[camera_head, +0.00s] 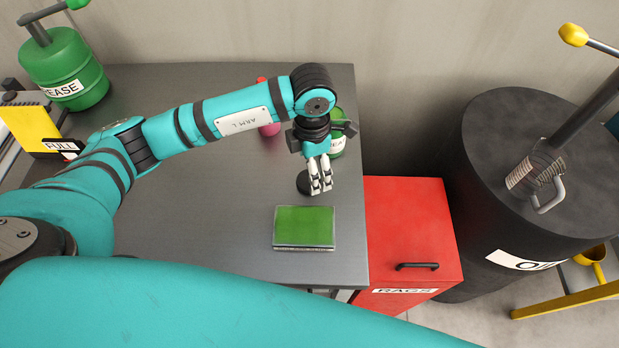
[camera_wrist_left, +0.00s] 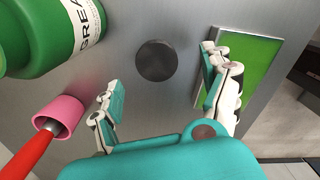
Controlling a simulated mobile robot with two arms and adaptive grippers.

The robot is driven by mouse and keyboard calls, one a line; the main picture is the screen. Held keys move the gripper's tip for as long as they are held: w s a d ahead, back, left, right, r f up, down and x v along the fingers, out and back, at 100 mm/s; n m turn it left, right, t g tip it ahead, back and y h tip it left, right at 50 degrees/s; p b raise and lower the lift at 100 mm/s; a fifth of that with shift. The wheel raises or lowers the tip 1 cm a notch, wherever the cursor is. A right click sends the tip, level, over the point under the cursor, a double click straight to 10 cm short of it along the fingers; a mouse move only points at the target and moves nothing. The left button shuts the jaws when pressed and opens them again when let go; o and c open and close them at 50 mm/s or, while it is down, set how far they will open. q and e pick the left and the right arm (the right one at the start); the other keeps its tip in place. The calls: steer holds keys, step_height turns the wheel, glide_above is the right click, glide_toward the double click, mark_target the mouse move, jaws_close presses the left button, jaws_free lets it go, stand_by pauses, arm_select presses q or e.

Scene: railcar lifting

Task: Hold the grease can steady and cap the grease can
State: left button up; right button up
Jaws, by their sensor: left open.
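A green grease can (camera_head: 337,143) with a white label stands on the grey table, partly hidden behind my left wrist. It also shows in the left wrist view (camera_wrist_left: 28,52) at upper left, cut off by the edge; its top is hidden. A round black disc (camera_head: 303,184), possibly the cap, lies flat on the table beside the can. In the left wrist view the disc (camera_wrist_left: 156,60) appears between the spread fingers. My left gripper (camera_head: 321,188) is open and empty, pointing down above the table beside the disc. My right gripper is out of view.
A green pad (camera_head: 305,227) lies near the table's right edge. A pink piece with a red handle (camera_wrist_left: 60,117) is beside the can. Another green grease container (camera_head: 65,70) stands back left. A red rags cabinet (camera_head: 411,225) and black drum (camera_head: 500,190) stand right.

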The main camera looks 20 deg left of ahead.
mark_target(302, 180)
arm_select(q)
steer(key=shift+f, duration=0.15)
steer(key=f, duration=0.1)
steer(key=f+p, duration=0.2)
steer(key=shift+w+f, duration=0.3)
steer(key=shift+f, duration=0.65)
steer(key=shift+c, duration=0.4)
steer(key=c, duration=1)
steer(key=shift+r, duration=0.15)
